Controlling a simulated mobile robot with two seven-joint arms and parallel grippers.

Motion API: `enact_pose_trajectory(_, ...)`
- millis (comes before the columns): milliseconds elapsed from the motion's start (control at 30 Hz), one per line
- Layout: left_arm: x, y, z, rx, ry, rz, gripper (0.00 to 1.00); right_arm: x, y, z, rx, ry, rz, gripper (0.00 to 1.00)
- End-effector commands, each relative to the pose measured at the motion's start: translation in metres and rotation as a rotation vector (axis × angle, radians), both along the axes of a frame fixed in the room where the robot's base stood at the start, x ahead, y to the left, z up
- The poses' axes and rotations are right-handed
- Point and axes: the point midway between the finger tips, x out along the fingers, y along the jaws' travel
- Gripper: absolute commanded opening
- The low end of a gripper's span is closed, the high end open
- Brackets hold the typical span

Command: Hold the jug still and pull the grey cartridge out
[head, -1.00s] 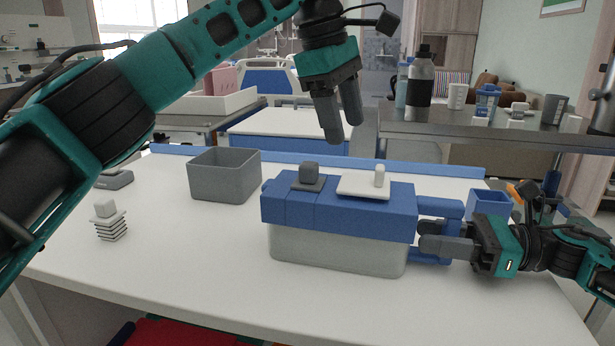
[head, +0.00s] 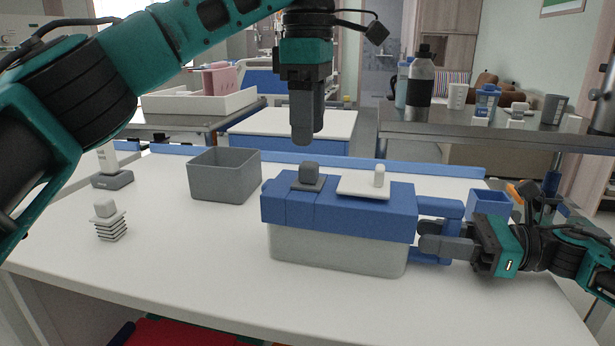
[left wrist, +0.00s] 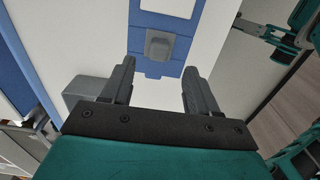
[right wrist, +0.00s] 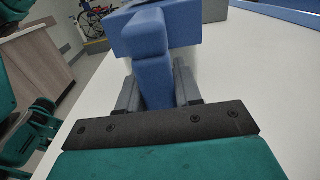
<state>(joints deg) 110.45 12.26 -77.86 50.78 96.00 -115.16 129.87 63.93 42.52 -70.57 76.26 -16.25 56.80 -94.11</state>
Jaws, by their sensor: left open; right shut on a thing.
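The jug (head: 340,253) stands upright on the white table, with a clear-grey body and a blue lid. The grey cartridge (head: 309,174) sits in the lid's left part, its knob sticking up. It also shows in the left wrist view (left wrist: 159,45), ahead of the fingers. My left gripper (head: 305,140) is open and empty, above the cartridge and apart from it. My right gripper (head: 446,246) is shut on the jug's blue handle (head: 440,207) at the right side. The handle lies between its fingers in the right wrist view (right wrist: 152,80).
A white slab with a knob (head: 364,188) lies on the lid right of the cartridge. A grey open bin (head: 224,180) stands behind left. A stack of white plates (head: 109,222) and a grey-based dispenser (head: 112,180) stand at left.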

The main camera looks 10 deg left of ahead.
Motion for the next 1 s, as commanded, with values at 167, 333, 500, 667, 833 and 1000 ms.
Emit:
enact_pose_trajectory(167,0.0,0.001,-0.028,0.001,-0.001,0.0,0.6,-0.001,0.0,-0.008,-0.012,0.007,0.002,0.0)
enact_pose_trajectory(333,0.0,0.001,-0.05,0.001,0.0,0.001,0.6,-0.001,0.0,-0.008,-0.012,0.007,0.001,0.0)
enact_pose_trajectory(500,0.0,0.0,-0.064,0.001,-0.001,0.0,0.6,-0.001,0.0,-0.008,-0.012,0.007,0.001,0.0)
enact_pose_trajectory(667,0.0,0.0,-0.069,0.0,0.0,0.0,0.6,-0.001,0.0,-0.008,-0.012,0.007,0.001,0.0)
enact_pose_trajectory(833,0.0,0.0,-0.07,0.0,0.0,0.0,0.6,-0.001,0.0,-0.008,-0.012,0.007,0.001,0.0)
enact_pose_trajectory(1000,0.0,0.0,-0.069,0.0,-0.001,0.0,0.51,-0.001,0.0,-0.008,-0.012,0.007,0.001,0.0)
